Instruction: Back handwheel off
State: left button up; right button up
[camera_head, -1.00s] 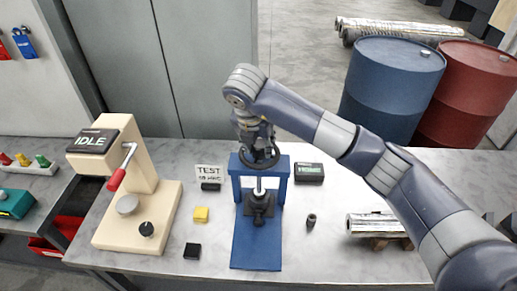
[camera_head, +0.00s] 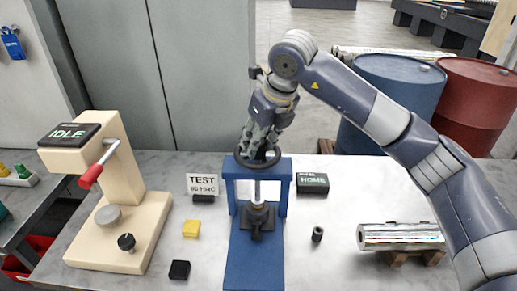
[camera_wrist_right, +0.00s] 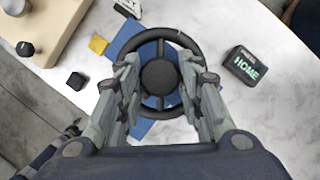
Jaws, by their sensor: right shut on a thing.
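The black handwheel (camera_head: 271,163) sits level on top of the blue press frame (camera_head: 280,190). A pale screw shaft and a dark block (camera_head: 257,218) show below it, within the frame. My right gripper (camera_head: 262,148) comes down from above and is shut on the handwheel. In the right wrist view, its fingers (camera_wrist_right: 163,80) lie on both sides of the wheel's round hub (camera_wrist_right: 160,77), with the ring and spokes partly hidden behind them. Any gap between wheel and frame is too small to tell. My left gripper does not show.
A cream IDLE machine (camera_head: 128,180) with a red-handled lever stands left. A TEST sign (camera_head: 203,185), yellow block (camera_head: 191,229) and black block (camera_head: 180,270) lie between. Right are a HOME box (camera_head: 312,183), small dark cylinder (camera_head: 317,234) and shiny bar (camera_head: 400,236). Barrels stand behind.

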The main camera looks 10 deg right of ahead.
jog(key=shift+d+n+y, duration=0.1)
jog(key=shift+n+y, duration=0.3)
jog(key=shift+n, duration=0.6)
jog(key=shift+w+n+g+y+b, duration=0.1)
jog(key=shift+n+g+y+b, duration=0.25)
jog(key=shift+n, duration=0.55)
jog(key=n, duration=0.1)
jog(key=n+g, duration=0.1)
jog(key=n, duration=0.1)
jog(key=shift+w+r+n+y+p, duration=0.1)
jog(key=shift+r+n+y+p, duration=0.05)
jog(key=shift+n+y+p, duration=0.2)
jog(key=n+g+p, duration=0.1)
jog(key=n, duration=0.1)
jog(key=n+g+p, duration=0.1)
jog(key=n, duration=0.2)
jog(key=shift+w+d+y, duration=0.1)
jog(key=shift+w+y, duration=0.05)
jog(key=shift+y, duration=0.15)
jog(key=shift+n+g+p, duration=0.95)
jog(key=shift+n+p, duration=0.2)
jog(key=shift+n, duration=1.2)
jog(key=shift+w, duration=0.1)
jog(key=o, duration=0.8)
